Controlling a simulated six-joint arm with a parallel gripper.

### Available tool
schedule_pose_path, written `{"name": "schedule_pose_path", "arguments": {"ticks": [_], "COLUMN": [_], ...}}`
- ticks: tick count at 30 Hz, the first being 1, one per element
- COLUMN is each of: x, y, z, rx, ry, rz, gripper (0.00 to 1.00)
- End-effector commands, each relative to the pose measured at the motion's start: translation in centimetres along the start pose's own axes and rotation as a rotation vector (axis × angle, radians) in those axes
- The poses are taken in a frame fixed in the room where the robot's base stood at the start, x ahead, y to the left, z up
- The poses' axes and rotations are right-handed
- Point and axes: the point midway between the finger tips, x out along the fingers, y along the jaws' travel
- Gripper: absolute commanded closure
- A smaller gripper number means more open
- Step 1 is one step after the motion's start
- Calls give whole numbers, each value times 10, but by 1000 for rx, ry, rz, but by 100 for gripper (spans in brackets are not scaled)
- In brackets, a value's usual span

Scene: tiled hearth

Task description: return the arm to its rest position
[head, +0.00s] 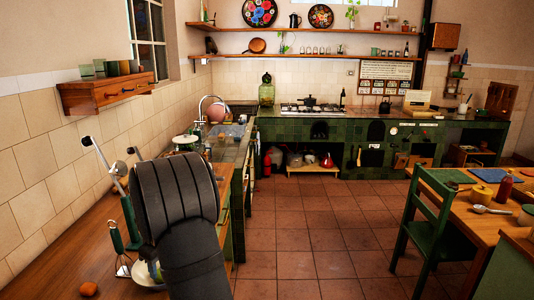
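My arm's thick dark grey links rise from the bottom edge at left centre in the head view, over the wooden counter (62,262). The upper link bends over toward the left. I cannot make out my gripper or its fingertips; they do not show in this view. Whether it holds anything cannot be seen. The arm hides part of the counter and much of a white bowl (143,279) behind it.
A wooden wall shelf (108,92) holds cups. A green chair (438,225) and wooden table (487,228) stand right. The tiled floor (310,235) between is clear.

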Motion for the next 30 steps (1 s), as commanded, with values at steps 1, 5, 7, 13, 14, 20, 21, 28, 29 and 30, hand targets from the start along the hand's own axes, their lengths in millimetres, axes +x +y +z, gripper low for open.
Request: {"name": "schedule_pose_path", "arguments": {"ticks": [1, 5, 7, 13, 14, 20, 21, 28, 29, 30], "x": [12, 36, 19, -2, -4, -9, -9, -7, -6, -3], "y": [-1, -1, 0, 0, 0, 0, 0, 0, 0, 0], "z": [1, 1, -2, -5, -5, -6, -6, -6, -5, -5], "rx": [0, 0, -1, -1, -1, -1, -1, -1, -1, 0], "ry": [-4, -3, 4, 2, 1, 0, 0, 0, -1, -1], "rz": [-3, -2, 3, 1, 0, 0, 0, 0, -1, -1], "gripper": [55, 55, 55, 55, 55, 55, 55, 55, 55, 55]}}
